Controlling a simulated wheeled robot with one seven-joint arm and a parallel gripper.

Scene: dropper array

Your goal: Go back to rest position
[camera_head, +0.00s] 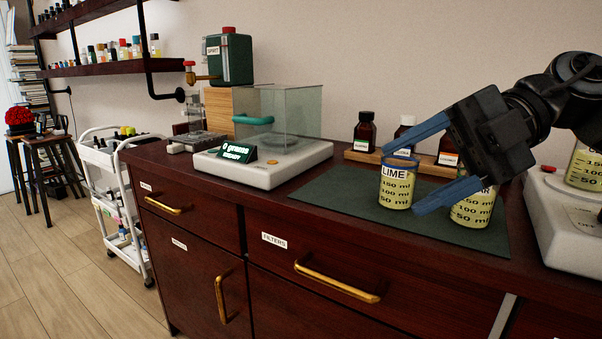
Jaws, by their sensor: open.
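My gripper (424,171) reaches in from the right with its two blue fingers spread wide, and nothing shows held between them. A beaker labelled LIME (397,190) with pale yellow contents stands upright on the dark green mat (335,193). The upper fingertip overlaps its rim in the picture and the lower fingertip is just right of its base; I cannot tell whether they touch it. A second beaker (470,211), its label partly hidden by the lower finger, stands to its right on the mat.
A balance (262,168) with a glass box and a "0 grams" display stands left of the mat. Brown bottles (364,132) stand in a wooden rack behind it. A white device (565,225) with another beaker (586,168) is at the right. The mat's left part is clear.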

